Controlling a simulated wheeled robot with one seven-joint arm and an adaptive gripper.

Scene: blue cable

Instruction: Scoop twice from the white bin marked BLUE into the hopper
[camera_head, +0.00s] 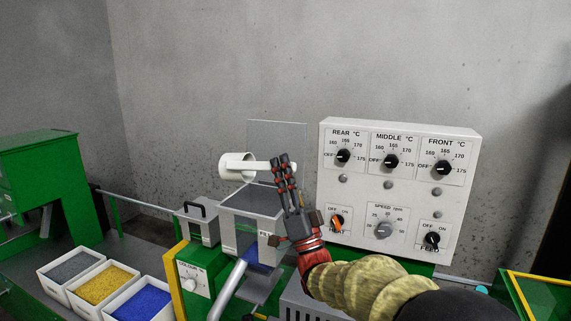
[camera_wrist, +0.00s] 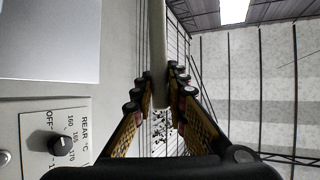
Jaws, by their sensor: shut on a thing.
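My gripper (camera_head: 284,160) is shut on the handle of a white scoop (camera_head: 237,166), which it holds above the grey hopper (camera_head: 252,199). The scoop's cup lies on its side, its mouth apparently toward the left; I cannot tell what is in it. In the wrist view the pale handle (camera_wrist: 157,45) runs between the two fingers (camera_wrist: 163,92). The white bin with blue pellets (camera_head: 140,302) stands at the lower left, its BLUE mark not readable here. The hopper's inside is mostly hidden by its walls.
White bins of yellow (camera_head: 103,287) and grey (camera_head: 72,267) pellets stand beside the blue one. A white control panel (camera_head: 398,186) with knobs is right of the hopper. A grey upright plate (camera_head: 277,140) rises behind it. A small lidded box (camera_head: 197,222) is left of it.

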